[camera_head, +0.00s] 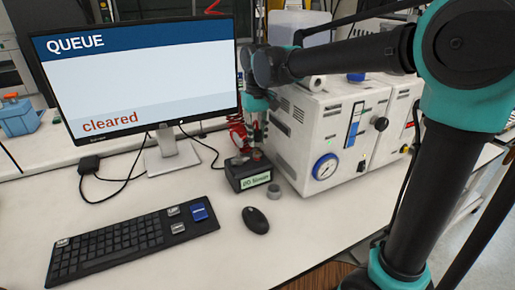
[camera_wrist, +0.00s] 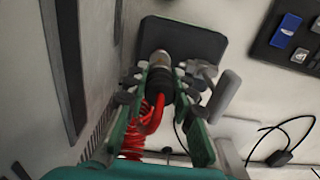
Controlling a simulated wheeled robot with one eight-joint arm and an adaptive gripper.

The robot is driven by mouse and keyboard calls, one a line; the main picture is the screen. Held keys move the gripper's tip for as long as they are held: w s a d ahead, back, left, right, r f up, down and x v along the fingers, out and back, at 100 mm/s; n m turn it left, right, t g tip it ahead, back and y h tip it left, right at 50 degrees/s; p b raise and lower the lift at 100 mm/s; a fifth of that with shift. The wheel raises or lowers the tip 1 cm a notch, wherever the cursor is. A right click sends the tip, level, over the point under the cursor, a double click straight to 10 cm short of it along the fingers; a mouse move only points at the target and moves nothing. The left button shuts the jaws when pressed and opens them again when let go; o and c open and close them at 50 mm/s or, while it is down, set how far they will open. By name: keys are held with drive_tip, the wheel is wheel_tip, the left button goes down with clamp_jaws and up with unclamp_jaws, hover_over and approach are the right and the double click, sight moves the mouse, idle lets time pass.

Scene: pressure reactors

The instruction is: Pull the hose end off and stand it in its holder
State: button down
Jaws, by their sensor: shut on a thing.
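The hose end shows in the wrist view as a dark ribbed body (camera_wrist: 160,88) with a metal tip. Its red coiled hose (camera_wrist: 135,138) trails below in that view, and also shows in the head view (camera_head: 238,132) beside the white machine. My gripper (camera_wrist: 165,82) is shut on the hose end, with a green finger on each side; in the head view my gripper (camera_head: 256,125) points down. The tip is over a black block (camera_wrist: 190,38), which in the head view is a labelled stand (camera_head: 243,171). I cannot tell whether the tip touches or enters it.
The white machine (camera_head: 320,130) with a gauge stands close on the right. A monitor (camera_head: 145,75) stands on the left. A small grey cylinder (camera_head: 273,191), a mouse (camera_head: 255,220) and a keyboard (camera_head: 130,242) lie in front.

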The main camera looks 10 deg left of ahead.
drive_tip(key=shift+r, duration=1.3)
